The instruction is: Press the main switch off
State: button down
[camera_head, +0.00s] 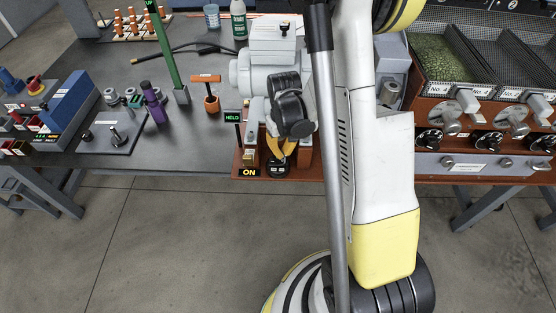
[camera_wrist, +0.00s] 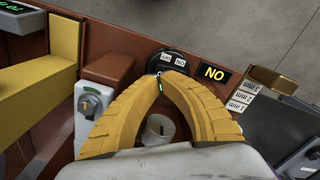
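The main switch is a round black piece with white ON and OFF labels (camera_wrist: 166,57); it also shows at the front edge of the machine base in the head view (camera_head: 278,171). A black sign beside it reads ON in yellow (camera_head: 249,172); in the wrist view this sign (camera_wrist: 213,73) appears upside down. My gripper (camera_wrist: 160,76) has yellow fingers whose tips come together right at the switch's near edge. It holds nothing that I can see. Whether the tips touch the switch cannot be told. The fingertips hide part of the switch.
A grey box with a knob (camera_wrist: 88,102) stands beside the fingers. A pale round part (camera_wrist: 157,130) lies between them. A HELD sign (camera_head: 232,117) stands on a post. The pale machine body (camera_head: 272,72) rises behind my gripper. Floor lies open before the table.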

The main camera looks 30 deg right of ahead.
aim_at(283, 160)
jog(key=shift+f+b, duration=0.6)
jog(key=shift+f, duration=1.35)
dwell(0.9)
jog(key=shift+r, duration=0.1)
jog(key=shift+r+p, duration=2.25)
jog(key=shift+r, duration=1.15)
